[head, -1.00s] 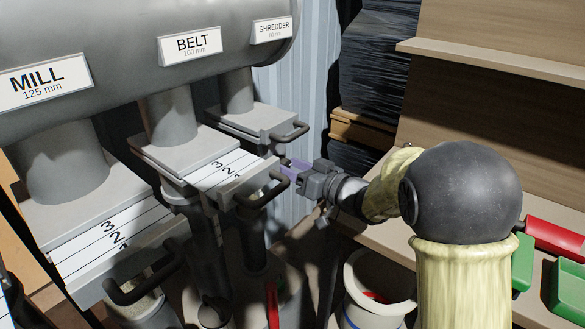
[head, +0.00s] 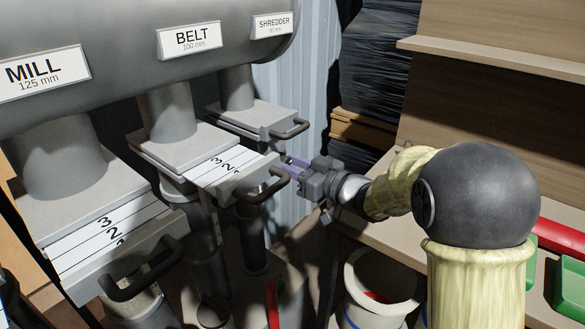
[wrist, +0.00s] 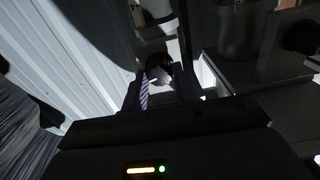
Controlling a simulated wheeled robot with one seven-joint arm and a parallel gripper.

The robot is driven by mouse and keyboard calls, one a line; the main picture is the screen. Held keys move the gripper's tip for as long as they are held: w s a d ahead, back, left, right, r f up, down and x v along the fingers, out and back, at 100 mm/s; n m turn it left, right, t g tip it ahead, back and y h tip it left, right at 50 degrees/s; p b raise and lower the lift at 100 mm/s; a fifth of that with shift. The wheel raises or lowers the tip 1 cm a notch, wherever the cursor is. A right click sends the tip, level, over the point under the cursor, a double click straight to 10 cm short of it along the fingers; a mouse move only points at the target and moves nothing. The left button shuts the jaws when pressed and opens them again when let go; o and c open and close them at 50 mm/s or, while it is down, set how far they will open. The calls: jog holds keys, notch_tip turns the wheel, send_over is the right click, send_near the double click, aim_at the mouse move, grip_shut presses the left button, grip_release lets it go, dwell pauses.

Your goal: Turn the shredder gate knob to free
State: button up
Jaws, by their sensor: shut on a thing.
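The shredder gate (head: 255,117) is the far one of three grey slide gates in the head view, below the SHREDDER label (head: 272,25). Its dark handle (head: 290,130) sticks out to the right. My gripper (head: 287,164) is just below that handle, with its purple fingers pointing left. The knob is too small or hidden to make out in the head view. In the wrist view my gripper (wrist: 162,90) is shut on a dark rounded knob (wrist: 158,74) with a pale mark. The knob's setting cannot be read.
The belt gate (head: 215,165) and its handle (head: 265,188) are close to the left of my gripper. The mill gate (head: 100,235) is nearer. A white bucket (head: 358,277) stands below my arm. A bench with green bins (head: 571,294) is at the right.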

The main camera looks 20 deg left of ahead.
jog(key=shift+f+n+b, duration=0.15)
jog(key=shift+n+b, duration=5.15)
jog(key=shift+n, duration=2.4)
jog(key=o, duration=1)
jog(key=p+v, duration=0.3)
jog(key=v, duration=1.4)
jog(key=shift+s+d, duration=0.15)
jog(key=shift+d, duration=0.1)
